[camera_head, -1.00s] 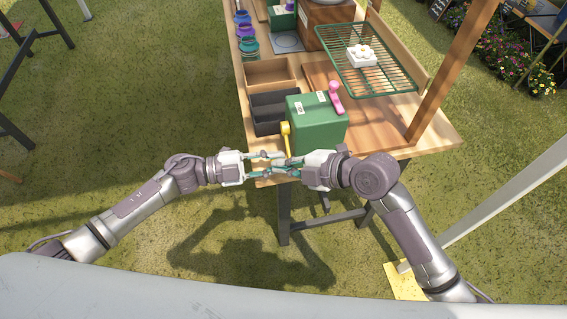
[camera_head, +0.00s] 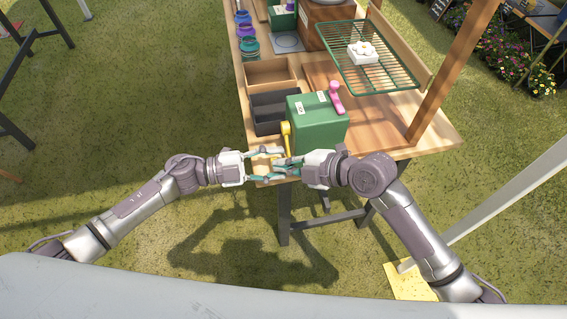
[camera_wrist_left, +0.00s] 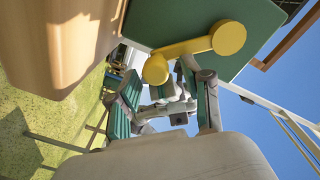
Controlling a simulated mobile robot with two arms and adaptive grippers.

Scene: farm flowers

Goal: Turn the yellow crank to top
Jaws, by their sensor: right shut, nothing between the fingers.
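The yellow crank (camera_head: 286,132) is on the left side of the green box (camera_head: 318,124), its handle end hanging low toward me. In the left wrist view the crank (camera_wrist_left: 190,47) runs from a round hub to a knob (camera_wrist_left: 155,70). My left gripper (camera_head: 280,164) is open. In its wrist view the knob lies just past the fingertips (camera_wrist_left: 165,72), near the gap between them; I cannot tell whether they touch it. My right gripper (camera_head: 276,170) is shut and empty, close to the left fingers, and the two overlap in the head view.
A pink lever (camera_head: 336,96) stands on the box's right side. A dark tray (camera_head: 268,127) and a wooden tray (camera_head: 270,85) lie left and behind. A green wire rack (camera_head: 385,82) carries a white flower block (camera_head: 362,53). A wooden post (camera_head: 450,75) rises at the right.

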